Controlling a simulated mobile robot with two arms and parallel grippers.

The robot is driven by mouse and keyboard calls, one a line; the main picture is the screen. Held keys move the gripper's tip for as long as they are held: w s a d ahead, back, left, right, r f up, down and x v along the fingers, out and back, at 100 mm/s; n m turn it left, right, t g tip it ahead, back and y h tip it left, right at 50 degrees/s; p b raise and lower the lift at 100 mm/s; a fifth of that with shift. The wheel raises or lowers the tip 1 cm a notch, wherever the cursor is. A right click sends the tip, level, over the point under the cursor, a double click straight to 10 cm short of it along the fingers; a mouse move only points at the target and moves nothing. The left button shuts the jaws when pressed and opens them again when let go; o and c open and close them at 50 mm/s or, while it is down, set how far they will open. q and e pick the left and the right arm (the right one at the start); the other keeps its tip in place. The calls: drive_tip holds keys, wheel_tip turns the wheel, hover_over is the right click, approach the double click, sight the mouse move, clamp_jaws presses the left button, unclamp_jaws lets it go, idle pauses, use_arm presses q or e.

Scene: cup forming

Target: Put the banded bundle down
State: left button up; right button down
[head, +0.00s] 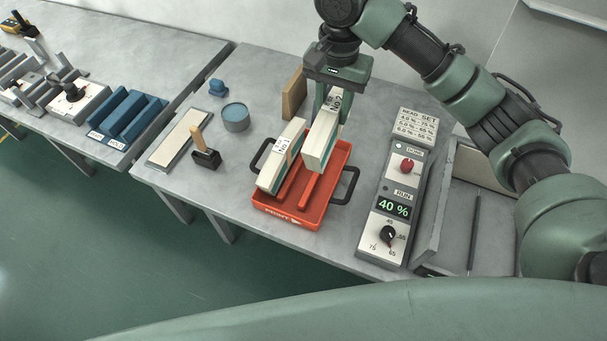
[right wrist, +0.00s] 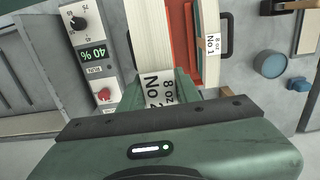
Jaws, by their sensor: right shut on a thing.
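My right gripper (head: 332,98) is shut on a white paper bundle (head: 319,146), with a label reading "8 oz No 2" (right wrist: 159,90). The held bundle is over the right half of the red tray (head: 305,217); I cannot tell whether it touches the tray floor. My left gripper is not in view.
A control panel (head: 379,239) showing 40 % stands right of the tray. A brown block (head: 294,93) is behind it. A blue-grey tin (head: 235,118), a stamp-like tool (head: 205,153) and a flat pad (head: 179,137) are at left. Black handles stick out on both tray sides.

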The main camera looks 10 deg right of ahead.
drive_tip(key=f, duration=0.6)
drive_tip(key=shift+s+d+b, duration=0.3)
drive_tip(key=shift+s+d, duration=0.05)
use_arm(q)
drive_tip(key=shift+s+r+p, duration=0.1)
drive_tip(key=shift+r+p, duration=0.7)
drive_tip(key=shift+p, duration=0.3)
use_arm(e)
wheel_tip(320, 180, down, 14)
drive_tip(key=shift+w+r, duration=0.2)
drive_tip(key=shift+r, duration=0.05)
drive_tip(key=shift+a, duration=0.1)
drive_tip(key=c, duration=1)
unclamp_jaws()
drive_tip(key=shift+f, duration=0.15)
drive_tip(key=shift+s, duration=0.1)
wheel_tip(320, 180, up, 11)
drive_tip(key=shift+f+b, duration=0.1)
drive_tip(key=shift+b, duration=1)
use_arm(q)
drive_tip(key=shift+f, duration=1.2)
use_arm(e)
drive_tip(key=shift+r, duration=0.75)
